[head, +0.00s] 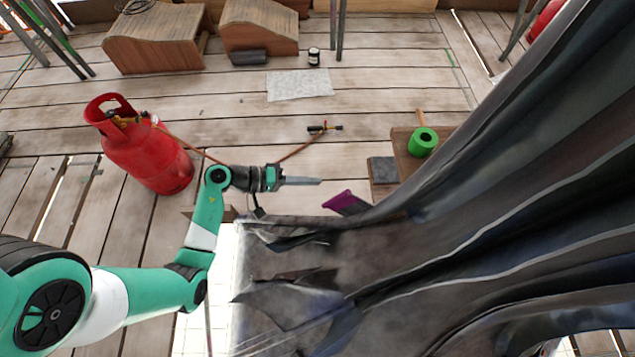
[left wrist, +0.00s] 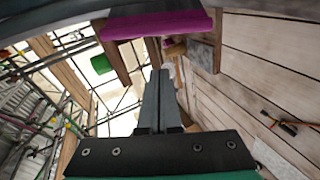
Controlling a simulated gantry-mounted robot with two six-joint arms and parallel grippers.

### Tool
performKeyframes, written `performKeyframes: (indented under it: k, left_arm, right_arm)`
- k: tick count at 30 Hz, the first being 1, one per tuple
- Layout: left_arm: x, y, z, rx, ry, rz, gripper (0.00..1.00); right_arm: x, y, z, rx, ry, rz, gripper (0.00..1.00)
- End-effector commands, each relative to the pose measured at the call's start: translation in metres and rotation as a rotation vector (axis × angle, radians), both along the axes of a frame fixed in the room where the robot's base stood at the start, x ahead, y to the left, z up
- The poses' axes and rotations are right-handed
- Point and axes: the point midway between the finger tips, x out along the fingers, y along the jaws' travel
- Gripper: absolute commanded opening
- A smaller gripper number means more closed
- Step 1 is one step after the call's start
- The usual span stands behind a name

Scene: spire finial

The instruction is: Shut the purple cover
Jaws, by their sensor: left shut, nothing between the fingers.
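The purple cover (head: 339,200) shows in the head view as a small tilted panel with a dark part beside it. Dark draped cloth hides the area around its lower right. In the left wrist view the purple cover (left wrist: 156,25) spans the top, above my fingertips. My left gripper (head: 318,181) is shut and empty, just left of and above the cover in the head view. Its closed fingers (left wrist: 160,75) point towards the area under the cover in the wrist view. I cannot tell whether they touch it. My right gripper is not in view.
Dark cloth (head: 440,235) fills the right side. A red gas cylinder (head: 150,148) stands left, with an orange hose running to a torch (head: 325,128). A green roll (head: 422,142) sits on a wooden board, near a grey block (head: 382,170).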

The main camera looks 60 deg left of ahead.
Motion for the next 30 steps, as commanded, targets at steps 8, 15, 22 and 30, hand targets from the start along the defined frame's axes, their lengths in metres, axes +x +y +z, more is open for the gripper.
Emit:
performKeyframes:
  k: [8,15,22,30]
  left_arm:
    - [0.052,-0.024,-0.025,0.001,0.000,-0.006,0.00]
    - [0.045,-0.040,-0.025,0.000,-0.002,0.003,0.00]
    - [0.032,-0.047,-0.023,0.000,-0.001,0.001,0.00]
    - [0.032,-0.047,-0.023,0.000,-0.002,0.000,0.00]
  right_arm:
    - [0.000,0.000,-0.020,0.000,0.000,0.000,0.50]
    - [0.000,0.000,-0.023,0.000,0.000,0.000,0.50]
    - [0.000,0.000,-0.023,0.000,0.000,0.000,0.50]
    - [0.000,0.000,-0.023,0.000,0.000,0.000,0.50]
